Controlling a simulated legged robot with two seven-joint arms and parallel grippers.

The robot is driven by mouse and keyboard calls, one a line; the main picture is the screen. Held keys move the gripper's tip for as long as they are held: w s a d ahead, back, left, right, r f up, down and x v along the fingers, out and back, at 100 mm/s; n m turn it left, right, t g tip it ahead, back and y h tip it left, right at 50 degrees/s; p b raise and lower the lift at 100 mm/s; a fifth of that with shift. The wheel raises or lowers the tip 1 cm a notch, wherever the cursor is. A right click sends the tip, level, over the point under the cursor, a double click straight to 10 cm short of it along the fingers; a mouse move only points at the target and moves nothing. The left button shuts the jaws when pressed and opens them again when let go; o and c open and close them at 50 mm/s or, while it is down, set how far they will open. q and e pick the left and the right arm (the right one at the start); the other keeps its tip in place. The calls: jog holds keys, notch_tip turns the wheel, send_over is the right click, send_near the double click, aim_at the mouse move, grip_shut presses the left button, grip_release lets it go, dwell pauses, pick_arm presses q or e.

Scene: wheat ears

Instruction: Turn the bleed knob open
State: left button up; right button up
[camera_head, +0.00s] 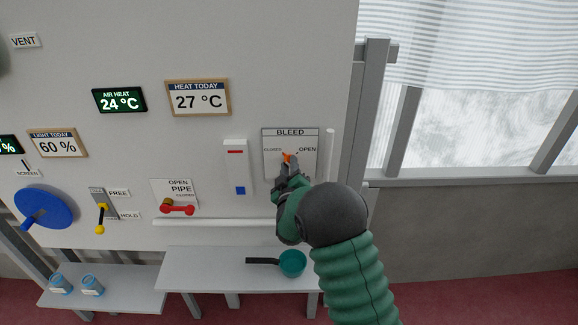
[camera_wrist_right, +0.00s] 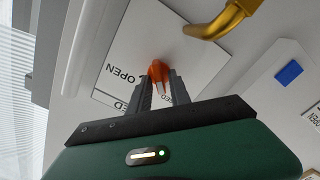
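The bleed panel (camera_head: 308,138) is a white plate with a BLEED heading, a CLOSED label on the left and an OPEN label on the right. Its orange knob (camera_head: 287,157) shows just past my right gripper (camera_head: 286,167). In the right wrist view the knob (camera_wrist_right: 158,72) sits between the two dark fingertips of my right gripper (camera_wrist_right: 160,84). The fingers are close together and appear to touch it on both sides. The hand hides part of the panel, and the knob's exact angle is hard to tell. My left gripper is not in view.
A slider with a blue block (camera_head: 240,190) is left of the panel. A red pipe handle (camera_head: 177,209) is farther left. A gold bent spout (camera_wrist_right: 225,20) is near the knob in the wrist view. A green pan (camera_head: 292,262) rests on the shelf (camera_head: 210,268) below.

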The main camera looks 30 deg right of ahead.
grip_shut()
jog(key=shift+s+d+f+m+b, duration=0.1)
jog(key=shift+d+m+b, duration=0.05)
jog(key=shift+m+b, duration=4.9)
jog(key=shift+s+d+m+b, duration=0.1)
jog(key=shift+m+b, duration=3.85)
jog(key=shift+b, duration=2.2)
